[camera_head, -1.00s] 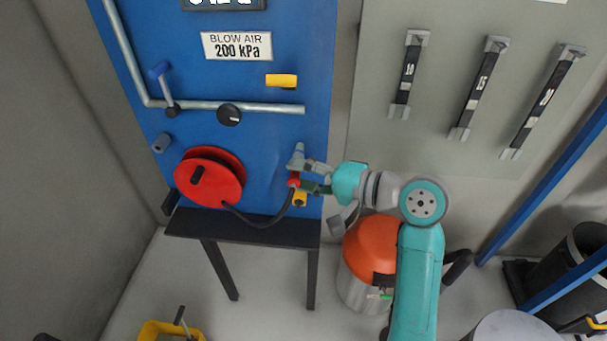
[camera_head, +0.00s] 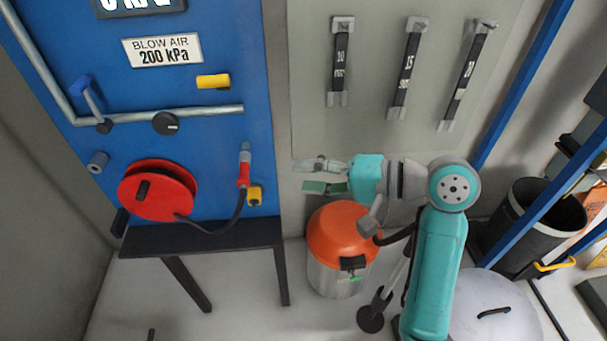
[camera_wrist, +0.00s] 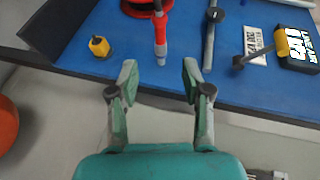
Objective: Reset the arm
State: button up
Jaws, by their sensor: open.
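My gripper (camera_head: 318,176) is open and empty in the head view, held to the right of the blue panel (camera_head: 228,120) and above an orange-lidded canister (camera_head: 340,232). In the wrist view my gripper (camera_wrist: 154,82) shows two spread fingers with nothing between them. The red air nozzle (camera_head: 244,174) with a grey tip stands upright against the panel, apart from my gripper. Its black hose runs to the red reel (camera_head: 158,190). The nozzle also shows beyond the fingertips in the wrist view (camera_wrist: 160,28).
A black shelf (camera_head: 200,238) stands below the panel. Several black straps hang on the grey board (camera_head: 375,110) behind my arm. A black bin (camera_head: 540,225), a round white lid (camera_head: 490,310) and a blue post (camera_head: 525,80) are at the right.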

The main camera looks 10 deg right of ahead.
dwell(0.4)
jog(key=s+d+f+m+t+h, duration=0.2)
jog(key=s+d+f+t+h, duration=0.25)
jog(key=f, duration=0.85)
jog(key=s+d+f+m+t+h, duration=0.25)
jog(key=s+f+h, duration=0.4)
jog(key=f, duration=0.65)
jog(key=s+d+f+n+h, duration=0.1)
jog(key=s+d, duration=0.1)
jog(key=s, duration=0.6)
jog(key=s+d+f+n+h, duration=0.1)
jog(key=s+d+n, duration=0.1)
jog(key=s, duration=0.6)
jog(key=s+r+n+t, duration=0.1)
jog(key=s+r+n, duration=0.4)
jog(key=s, duration=0.6)
jog(key=shift+h, duration=0.4)
jog(key=shift+d+r, duration=0.1)
